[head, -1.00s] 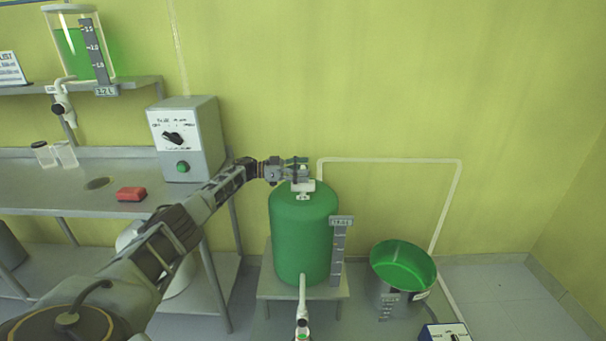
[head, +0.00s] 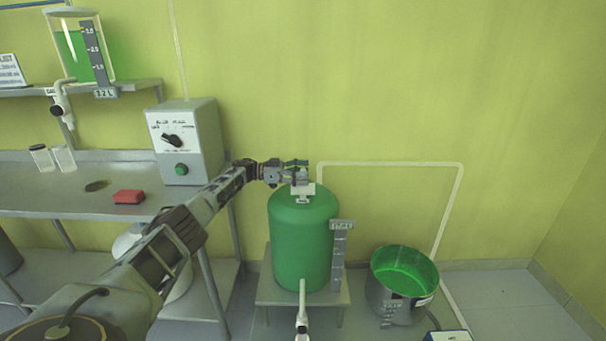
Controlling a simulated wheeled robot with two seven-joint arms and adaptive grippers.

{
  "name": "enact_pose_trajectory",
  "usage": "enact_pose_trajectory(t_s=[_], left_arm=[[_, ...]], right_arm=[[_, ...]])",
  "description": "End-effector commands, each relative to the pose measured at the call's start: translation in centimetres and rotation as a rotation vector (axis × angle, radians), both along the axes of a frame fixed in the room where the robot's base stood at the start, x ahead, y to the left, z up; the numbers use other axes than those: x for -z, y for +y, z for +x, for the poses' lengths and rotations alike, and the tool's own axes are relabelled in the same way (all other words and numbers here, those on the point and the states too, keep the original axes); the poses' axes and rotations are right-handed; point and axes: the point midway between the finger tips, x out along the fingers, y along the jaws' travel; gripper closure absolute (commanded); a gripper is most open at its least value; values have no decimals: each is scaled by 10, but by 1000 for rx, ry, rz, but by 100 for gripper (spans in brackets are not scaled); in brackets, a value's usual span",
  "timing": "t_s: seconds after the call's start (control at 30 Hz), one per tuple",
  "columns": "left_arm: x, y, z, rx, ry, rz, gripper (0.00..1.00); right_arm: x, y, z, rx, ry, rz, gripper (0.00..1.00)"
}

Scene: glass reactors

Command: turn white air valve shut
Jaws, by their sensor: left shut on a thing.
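The white air valve (head: 303,190) sits on top of the green tank (head: 302,243), where a white pipe runs off along the wall. My left gripper (head: 300,173) is at the tank's top, shut on the upper part of the valve. The fingers hide much of the valve, so I cannot tell how far its handle is turned. My right gripper is not in view.
A grey control box (head: 187,140) and a red block (head: 129,197) are on the bench at left, under my left arm's side. A metal bucket with green liquid (head: 404,270) stands right of the tank. A white outlet pipe (head: 302,310) extends from the tank's front. The wall at right is clear.

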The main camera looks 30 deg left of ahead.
Motion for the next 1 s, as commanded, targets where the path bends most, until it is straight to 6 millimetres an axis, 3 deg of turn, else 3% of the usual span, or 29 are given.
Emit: enact_pose_trajectory(t_s=[0.13,0.17,0.3,0.73,1.0], left_arm=[[-4,1,1,-2,-5,-4,49],[-4,1,1,-2,-5,-4,22],[-2,1,0,-2,-3,-3,4],[0,1,-1,-1,-1,-1,4],[0,17,-9,-2,0,-1,4]], right_arm=[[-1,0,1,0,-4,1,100],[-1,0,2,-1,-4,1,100],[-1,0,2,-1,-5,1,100],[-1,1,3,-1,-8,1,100],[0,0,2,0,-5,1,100]])
